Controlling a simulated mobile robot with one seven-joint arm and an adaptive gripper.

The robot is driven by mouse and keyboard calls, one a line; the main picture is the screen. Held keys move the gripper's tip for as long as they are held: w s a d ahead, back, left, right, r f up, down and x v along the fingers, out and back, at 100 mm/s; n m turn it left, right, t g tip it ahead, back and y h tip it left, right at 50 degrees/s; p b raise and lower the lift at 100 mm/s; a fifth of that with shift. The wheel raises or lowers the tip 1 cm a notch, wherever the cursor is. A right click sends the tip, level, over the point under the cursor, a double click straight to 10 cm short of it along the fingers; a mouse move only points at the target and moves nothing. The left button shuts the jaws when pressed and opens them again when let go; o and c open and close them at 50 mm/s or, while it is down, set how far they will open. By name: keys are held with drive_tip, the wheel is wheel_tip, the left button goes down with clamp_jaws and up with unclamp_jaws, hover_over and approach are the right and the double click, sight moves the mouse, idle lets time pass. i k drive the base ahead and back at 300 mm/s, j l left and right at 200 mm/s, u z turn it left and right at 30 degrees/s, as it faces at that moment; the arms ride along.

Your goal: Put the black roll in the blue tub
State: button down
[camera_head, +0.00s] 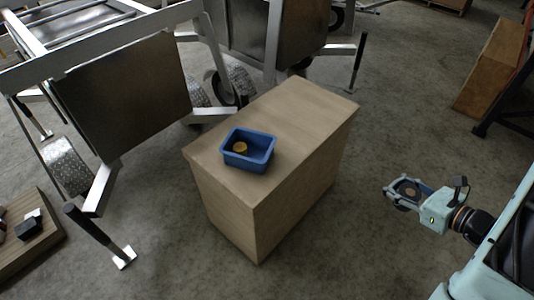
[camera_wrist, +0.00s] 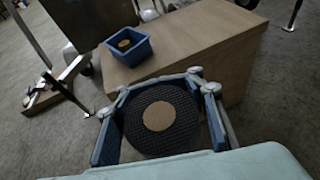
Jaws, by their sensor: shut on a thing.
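The blue tub (camera_head: 262,139) stands on the near part of the wooden box's top. It also shows in the wrist view (camera_wrist: 142,49). A small round orange-brown thing (camera_head: 240,147) lies inside it. The black roll (camera_wrist: 137,135), with a brown round centre, is between the fingers of my gripper (camera_wrist: 160,116). In the head view my gripper (camera_head: 402,192) is shut on the roll, in the air to the right of the wooden box and apart from the tub. The roll is partly hidden by the fingers.
The wooden box (camera_head: 297,110) has bare top surface behind the tub. Aluminium trailers (camera_head: 125,92) stand to the left and behind it. A low wooden board with dark items (camera_head: 30,250) lies at the lower left. Another wooden box (camera_head: 490,70) is at the upper right.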

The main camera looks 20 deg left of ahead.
sight(258, 159)
drive_tip(key=i+j+u, duration=0.35)
drive_tip(key=i+j, duration=0.45)
